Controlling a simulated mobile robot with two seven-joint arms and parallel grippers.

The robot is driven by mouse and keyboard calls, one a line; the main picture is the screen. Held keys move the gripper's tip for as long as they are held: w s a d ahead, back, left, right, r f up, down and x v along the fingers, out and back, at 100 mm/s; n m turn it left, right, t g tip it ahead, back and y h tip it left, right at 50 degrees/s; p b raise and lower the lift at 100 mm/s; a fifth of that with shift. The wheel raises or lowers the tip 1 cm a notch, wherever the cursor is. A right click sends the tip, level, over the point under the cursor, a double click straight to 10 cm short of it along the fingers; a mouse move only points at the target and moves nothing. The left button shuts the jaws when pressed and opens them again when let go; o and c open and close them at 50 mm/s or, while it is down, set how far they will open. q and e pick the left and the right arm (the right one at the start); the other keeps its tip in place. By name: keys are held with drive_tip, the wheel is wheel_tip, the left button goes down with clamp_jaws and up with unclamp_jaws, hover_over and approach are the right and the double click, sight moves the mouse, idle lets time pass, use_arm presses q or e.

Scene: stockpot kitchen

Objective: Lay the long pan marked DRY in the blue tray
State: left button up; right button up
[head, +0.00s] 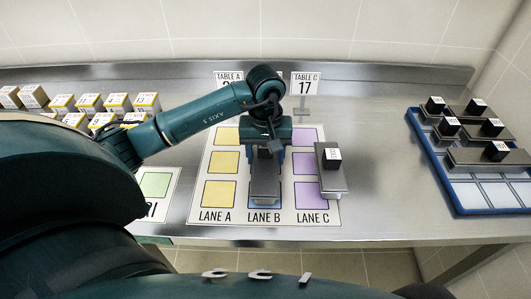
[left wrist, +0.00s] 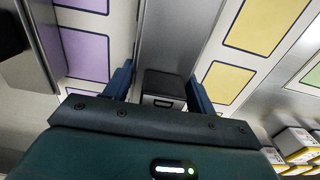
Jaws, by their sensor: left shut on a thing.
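My left gripper (head: 266,152) is over lane B, shut on the dark knob of a long grey pan (head: 265,188). In the left wrist view the knob (left wrist: 164,88) sits between the two blue fingers, with the pan (left wrist: 178,40) running away beyond it. I cannot read this pan's label. A second long pan (head: 331,184) lies at lane C, with a black knob whose white label is too small to read. The blue tray (head: 452,196) is at the far right. My right gripper is not in view.
Several long pans with labelled black knobs (head: 497,151) lie in the tray; its front part shows empty white slots. Small boxes (head: 90,102) stand at the left. Sign stands (head: 305,84) rise behind the lane mat (head: 200,213). Bare steel counter (head: 378,150) separates mat and tray.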

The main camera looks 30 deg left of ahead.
use_arm(q)
drive_tip(key=o, duration=0.8)
drive_tip(key=shift+f, duration=0.15)
drive_tip(key=o, duration=0.5)
